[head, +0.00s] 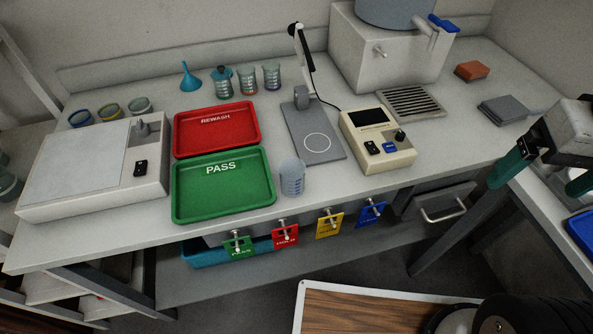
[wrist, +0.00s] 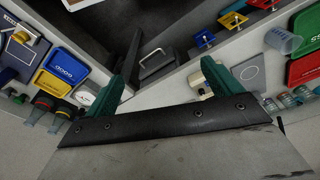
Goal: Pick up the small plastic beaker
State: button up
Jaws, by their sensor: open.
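A small translucent bluish plastic beaker (head: 292,178) stands upright on the bench near its front edge, just right of the green PASS tray (head: 222,189). It also shows in the wrist view, where the beaker (wrist: 284,41) is at the upper right, beside the green tray (wrist: 305,28). My gripper (head: 541,178) is at the far right in the head view, well apart from the beaker. Its green fingers are spread wide with nothing between them; in the wrist view the gripper (wrist: 163,86) points toward the floor and drawer area.
A red REWASH tray (head: 216,130) lies behind the green one. A stand with a grey plate (head: 316,145) and a beige control box (head: 377,140) are right of the beaker. Glass beakers (head: 248,81) stand at the back. Coloured tags (head: 285,236) hang on hooks along the front edge.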

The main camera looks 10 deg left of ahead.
aim_at(292, 170)
jog(key=z, duration=1.15)
jog(key=k, duration=1.5)
jog(key=u, duration=0.8)
jog(key=i, duration=0.4)
jog(key=z, duration=0.05)
